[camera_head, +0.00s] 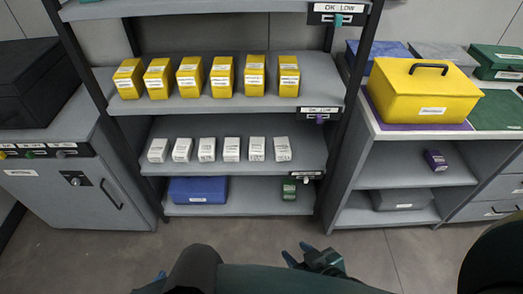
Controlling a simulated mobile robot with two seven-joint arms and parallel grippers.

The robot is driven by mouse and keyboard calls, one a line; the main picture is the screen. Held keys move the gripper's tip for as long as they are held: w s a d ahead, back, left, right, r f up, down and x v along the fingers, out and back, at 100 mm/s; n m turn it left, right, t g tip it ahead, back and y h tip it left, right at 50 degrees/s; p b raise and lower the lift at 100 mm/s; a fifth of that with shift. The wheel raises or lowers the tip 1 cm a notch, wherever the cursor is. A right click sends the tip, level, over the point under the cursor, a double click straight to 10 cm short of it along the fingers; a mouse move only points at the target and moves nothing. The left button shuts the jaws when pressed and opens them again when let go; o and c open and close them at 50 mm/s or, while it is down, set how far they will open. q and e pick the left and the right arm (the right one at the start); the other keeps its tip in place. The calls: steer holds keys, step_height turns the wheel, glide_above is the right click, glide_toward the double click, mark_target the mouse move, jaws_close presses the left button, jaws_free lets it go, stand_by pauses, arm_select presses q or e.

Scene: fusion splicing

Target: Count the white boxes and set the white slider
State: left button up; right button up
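Several white boxes (207,149) stand in one row on the lower-middle shelf of the grey rack. A small label plate (308,174) sits on the right end of that shelf's front edge; its slider looks pale, but it is too small to read its setting. My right gripper (298,253) is low in the view, in front of the rack and apart from it.
Yellow boxes (220,76) stand on the shelf above, with an OK/LOW plate (320,113) bearing a purple slider. A yellow case (424,92) stands on the right cabinet. The floor ahead is clear.

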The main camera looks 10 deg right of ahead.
steer(key=shift+s+f, duration=0.2)
steer(key=shift+s, duration=0.1)
stand_by(0.4)
steer(key=shift+w+r, duration=0.2)
steer(key=shift+w, duration=0.1)
stand_by(0.4)
stand_by(0.3)
steer(key=shift+s+f, duration=0.2)
steer(key=shift+s, duration=0.1)
steer(key=shift+w, duration=0.1)
stand_by(0.6)
steer(key=shift+w+r, duration=0.2)
